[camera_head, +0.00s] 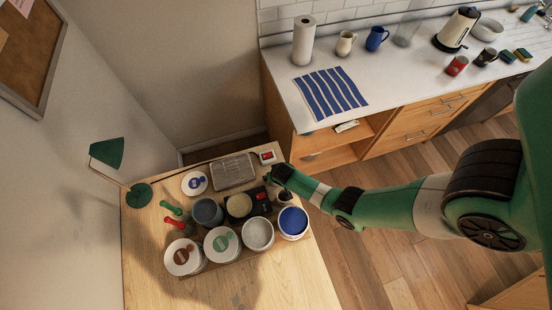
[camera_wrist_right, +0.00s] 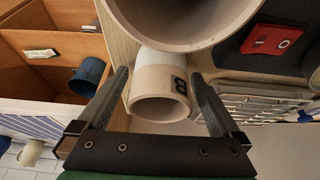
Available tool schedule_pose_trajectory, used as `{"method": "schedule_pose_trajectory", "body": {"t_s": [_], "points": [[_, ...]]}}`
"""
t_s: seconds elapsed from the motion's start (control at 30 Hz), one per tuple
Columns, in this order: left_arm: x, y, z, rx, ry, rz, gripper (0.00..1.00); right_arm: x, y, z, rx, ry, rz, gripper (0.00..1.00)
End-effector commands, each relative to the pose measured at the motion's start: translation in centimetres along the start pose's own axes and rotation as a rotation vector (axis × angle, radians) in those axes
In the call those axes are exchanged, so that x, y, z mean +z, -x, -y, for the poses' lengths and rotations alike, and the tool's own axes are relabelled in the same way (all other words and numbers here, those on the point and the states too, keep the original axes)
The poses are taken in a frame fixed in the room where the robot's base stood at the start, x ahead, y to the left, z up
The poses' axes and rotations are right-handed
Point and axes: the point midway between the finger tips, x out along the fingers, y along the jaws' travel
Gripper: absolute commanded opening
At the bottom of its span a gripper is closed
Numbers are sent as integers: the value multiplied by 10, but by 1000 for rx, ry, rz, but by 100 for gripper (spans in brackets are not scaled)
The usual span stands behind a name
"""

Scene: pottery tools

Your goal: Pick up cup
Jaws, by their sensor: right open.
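A small pale cup (camera_wrist_right: 158,108) with a dark mark on its side is in the right wrist view, its round mouth facing the camera. It stands beside a larger round container (camera_wrist_right: 180,15). In the head view the small cup (camera_head: 285,198) is partly hidden by my right arm, just behind a white tub with blue contents (camera_head: 292,221). My right gripper (camera_wrist_right: 163,88) is open, one finger on each side of the small cup in the wrist view. I cannot tell whether the fingers touch it. The gripper (camera_head: 274,178) is low over the table's right edge. My left gripper is not in view.
The wooden table (camera_head: 255,292) holds several tubs, a grey tray (camera_head: 233,171), a device with a red switch (camera_head: 267,156) and a green lamp (camera_head: 108,153). The counter (camera_head: 410,80) has mugs and a kettle (camera_head: 457,29). A blue cup (camera_wrist_right: 88,75) sits in the open shelf.

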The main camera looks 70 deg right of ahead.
Motion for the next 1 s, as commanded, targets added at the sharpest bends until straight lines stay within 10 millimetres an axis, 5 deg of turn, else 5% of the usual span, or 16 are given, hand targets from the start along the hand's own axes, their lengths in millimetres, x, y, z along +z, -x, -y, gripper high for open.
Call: {"method": "schedule_pose_trajectory", "body": {"t_s": [0.07, 0.6, 0.87, 1.0], "points": [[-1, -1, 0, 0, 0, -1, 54, 0, 1, 0, 0, 0, 1, 100], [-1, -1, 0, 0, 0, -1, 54, 0, 1, 0, 0, 0, 1, 3], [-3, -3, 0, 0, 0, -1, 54, -2, 6, 0, 0, 0, 0, 0], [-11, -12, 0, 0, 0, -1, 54, -10, 24, 0, 0, 1, -2, 0]]}}
